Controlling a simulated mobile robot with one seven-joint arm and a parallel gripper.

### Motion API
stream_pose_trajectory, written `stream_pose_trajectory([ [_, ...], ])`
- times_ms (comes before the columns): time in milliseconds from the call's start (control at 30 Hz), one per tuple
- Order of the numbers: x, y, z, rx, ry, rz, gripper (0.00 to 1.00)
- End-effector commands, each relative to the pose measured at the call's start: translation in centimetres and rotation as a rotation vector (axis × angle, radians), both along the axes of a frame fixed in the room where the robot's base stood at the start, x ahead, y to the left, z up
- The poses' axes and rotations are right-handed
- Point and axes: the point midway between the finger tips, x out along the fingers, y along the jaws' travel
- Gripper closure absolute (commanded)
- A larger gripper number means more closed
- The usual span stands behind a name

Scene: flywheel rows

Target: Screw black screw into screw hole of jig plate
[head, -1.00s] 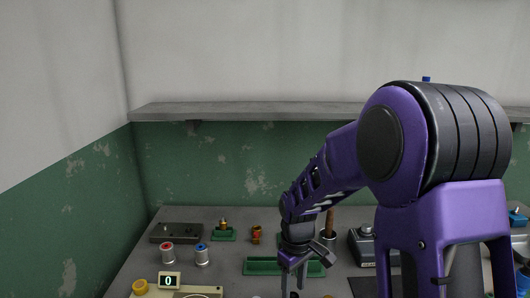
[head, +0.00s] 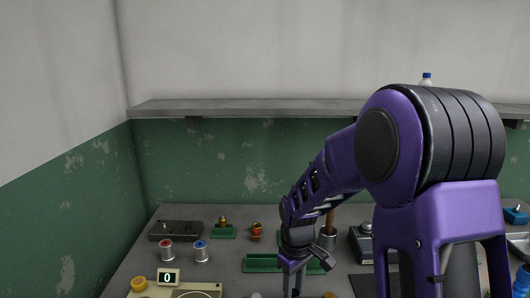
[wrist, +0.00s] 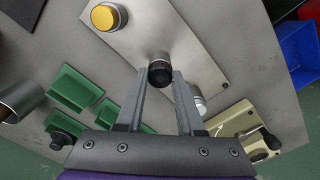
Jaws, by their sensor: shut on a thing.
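The black screw (wrist: 160,73) is a dark, round-headed cylinder between my fingertips in the wrist view. My gripper (wrist: 161,84) is shut on it. The screw is over the pale metal plate (wrist: 200,60), which looks like the jig plate and carries a yellow button (wrist: 104,17). The screw's lower end and the screw hole are hidden, so I cannot tell whether the screw is in the hole. In the head view my gripper (head: 292,279) points down at the bottom edge, and the screw cannot be made out.
Green trays (wrist: 76,88) and a metal cup (wrist: 14,100) lie left in the wrist view. A beige device (wrist: 240,130) and blue bin (wrist: 300,52) are to the right. In the head view, red (head: 165,250) and blue (head: 201,251) spools stand left on the bench.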

Motion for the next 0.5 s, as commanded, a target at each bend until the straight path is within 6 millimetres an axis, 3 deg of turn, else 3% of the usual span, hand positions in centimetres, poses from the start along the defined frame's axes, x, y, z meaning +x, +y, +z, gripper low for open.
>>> stream_pose_trajectory([
  [167, -0.03, 0.04, -0.07, 0.0, 0.0, -0.05, 1.0],
  [500, -0.04, 0.06, -0.04, -0.001, 0.001, -0.424, 1.0],
])
